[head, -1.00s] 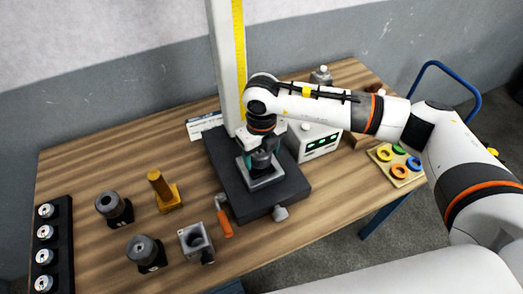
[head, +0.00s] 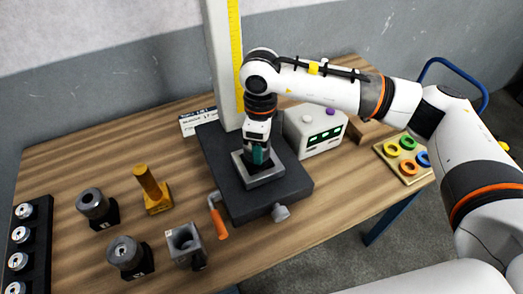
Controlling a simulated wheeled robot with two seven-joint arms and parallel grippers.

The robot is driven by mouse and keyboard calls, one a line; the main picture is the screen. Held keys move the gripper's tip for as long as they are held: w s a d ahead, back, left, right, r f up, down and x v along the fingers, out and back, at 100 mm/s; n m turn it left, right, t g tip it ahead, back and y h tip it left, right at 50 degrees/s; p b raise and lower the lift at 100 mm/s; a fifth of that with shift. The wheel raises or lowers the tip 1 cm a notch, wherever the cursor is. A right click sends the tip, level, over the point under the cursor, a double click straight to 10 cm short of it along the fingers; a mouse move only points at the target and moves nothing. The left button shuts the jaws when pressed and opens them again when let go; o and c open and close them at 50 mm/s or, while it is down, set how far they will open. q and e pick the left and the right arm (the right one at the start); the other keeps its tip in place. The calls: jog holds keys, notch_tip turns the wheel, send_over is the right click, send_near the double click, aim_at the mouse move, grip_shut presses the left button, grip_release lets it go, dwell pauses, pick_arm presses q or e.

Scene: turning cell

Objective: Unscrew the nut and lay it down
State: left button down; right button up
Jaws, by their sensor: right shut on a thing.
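My right gripper (head: 258,156) points straight down over a square grey fixture (head: 266,178) on the dark base plate (head: 297,190). Its teal fingers are shut low at the fixture's top. The nut is not clearly visible; the fingers and wrist hide what they hold, and I cannot see any thread. My left gripper is not in view.
An orange-handled tool (head: 219,222) lies by the plate's left edge. A brass post (head: 150,183), dark round holders (head: 125,252) and a grey square block (head: 184,243) stand left. A white box (head: 315,131) and a tray of coloured rings (head: 418,178) are right. Bare wood shows front right.

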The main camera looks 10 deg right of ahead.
jog(key=shift+s+a+f+n, duration=0.15)
jog(key=shift+s+a+n, duration=0.1)
jog(key=shift+n, duration=0.15)
